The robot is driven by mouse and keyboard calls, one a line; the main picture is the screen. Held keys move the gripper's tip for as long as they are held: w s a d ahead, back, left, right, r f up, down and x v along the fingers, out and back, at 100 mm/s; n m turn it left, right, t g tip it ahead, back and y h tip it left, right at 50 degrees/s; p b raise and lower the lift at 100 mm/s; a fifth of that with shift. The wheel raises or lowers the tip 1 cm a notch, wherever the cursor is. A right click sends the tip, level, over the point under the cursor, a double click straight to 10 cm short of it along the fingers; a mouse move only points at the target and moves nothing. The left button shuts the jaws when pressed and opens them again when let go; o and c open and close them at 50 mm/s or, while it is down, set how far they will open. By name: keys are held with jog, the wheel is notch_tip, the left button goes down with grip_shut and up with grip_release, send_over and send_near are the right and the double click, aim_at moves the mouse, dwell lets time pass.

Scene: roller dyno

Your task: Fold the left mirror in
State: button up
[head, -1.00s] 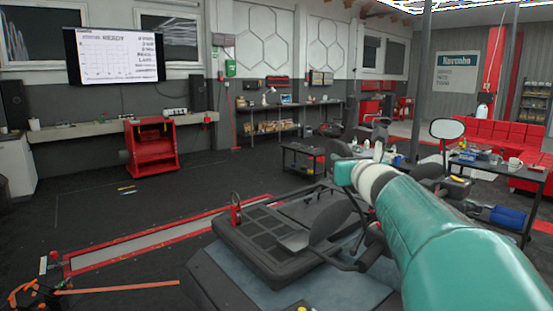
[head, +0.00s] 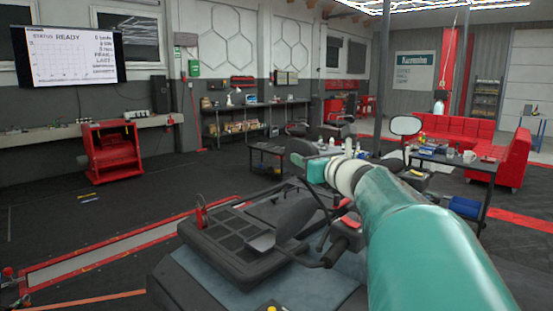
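Two mirrors show on a motorbike in front of me. The nearer mirror (head: 296,216) is a dark oval on a thin stem, left of my arm, and stands out from the handlebar (head: 347,232). The farther mirror (head: 405,125) has a pale face and stands upright on its stalk, above and right of my wrist. The frames do not label which is the left one. My teal arm reaches in from the lower right. My gripper (head: 318,170) points away to the left, above and beyond the nearer mirror. Its fingers are too small to make out, and I see nothing held.
A black ribbed panel (head: 222,245) and a red-edged floor track (head: 110,250) lie at left. A red dyno unit (head: 112,152) stands near the wall, under a screen (head: 70,56) reading READY. A cluttered table (head: 455,165) and red sofa (head: 465,137) stand right.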

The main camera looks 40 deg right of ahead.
jog(key=v, duration=1.4)
jog(key=shift+r, duration=0.1)
jog(key=w+a+f+n+g+y, duration=0.35)
jog(key=a+f+n, duration=0.35)
jog(key=a+n, duration=0.4)
jog(key=w+a+f+n+g+y, duration=0.35)
jog(key=a+f+n, duration=0.45)
jog(key=a, duration=0.5)
jog(key=s+a+f+n+g+h, duration=0.1)
jog(key=s+a+f+n, duration=0.3)
jog(key=n, duration=0.5)
jog(key=s+a+f+n+g+h, duration=0.2)
jog(key=s+a+f+n+g, duration=0.2)
jog(key=n, duration=0.6)
notch_tip(320, 180, down, 3)
jog(key=shift+a+r+n, duration=0.1)
jog(key=shift+a+n, duration=0.2)
jog(key=shift+a, duration=0.6)
